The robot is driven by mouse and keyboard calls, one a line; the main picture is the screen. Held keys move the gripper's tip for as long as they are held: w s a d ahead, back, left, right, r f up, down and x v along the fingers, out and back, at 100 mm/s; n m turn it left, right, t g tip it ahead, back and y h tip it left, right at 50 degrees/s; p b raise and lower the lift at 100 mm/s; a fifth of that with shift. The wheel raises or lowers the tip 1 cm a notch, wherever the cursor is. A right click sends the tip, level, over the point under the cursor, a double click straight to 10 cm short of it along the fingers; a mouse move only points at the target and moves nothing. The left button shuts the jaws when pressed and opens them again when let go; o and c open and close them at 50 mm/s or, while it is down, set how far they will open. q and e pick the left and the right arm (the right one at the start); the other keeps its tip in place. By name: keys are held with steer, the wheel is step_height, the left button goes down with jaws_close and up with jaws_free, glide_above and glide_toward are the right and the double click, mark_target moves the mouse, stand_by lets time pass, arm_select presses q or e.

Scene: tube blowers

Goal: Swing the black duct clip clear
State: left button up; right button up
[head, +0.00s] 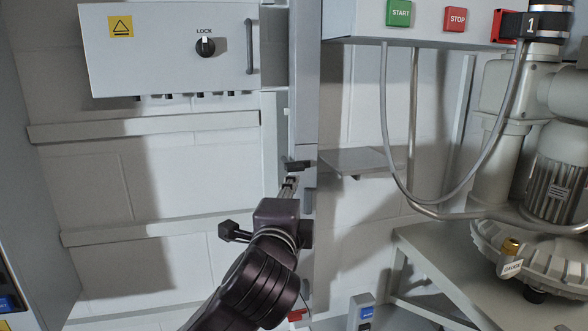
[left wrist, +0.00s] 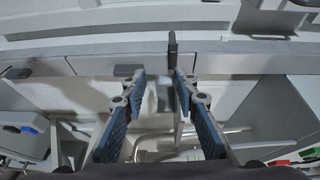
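A small black clip-like piece (head: 298,166) sticks out from the grey upright post, just beyond my left gripper (head: 289,184). In the left wrist view a dark upright piece (left wrist: 172,48), seemingly the same clip, crosses the grey beam ahead of my left gripper (left wrist: 158,77). Its lower end is close to the right-hand finger; I cannot tell whether they touch. The blue-padded fingers are apart with nothing held between them. My right gripper is in neither view.
A grey cabinet (head: 170,50) with a LOCK knob (head: 205,47) hangs upper left. A grey shelf (head: 352,161) juts out right of the post. A START/STOP box, hoses and a blower (head: 556,185) fill the right. A black band marked 1 (head: 530,26) circles a pipe.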

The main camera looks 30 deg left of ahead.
mark_target(295, 170)
arm_select(q)
steer(key=w+a+p, duration=0.1)
steer(key=w, duration=0.1)
steer(key=w+a+r+p, duration=0.1)
steer(key=w, duration=0.1)
steer(key=w+a+r, duration=0.1)
steer(key=w, duration=0.1)
steer(key=shift+w+a+p, duration=0.15)
steer(key=shift+a+p, duration=0.25)
steer(key=shift+c, duration=0.5)
jaws_close()
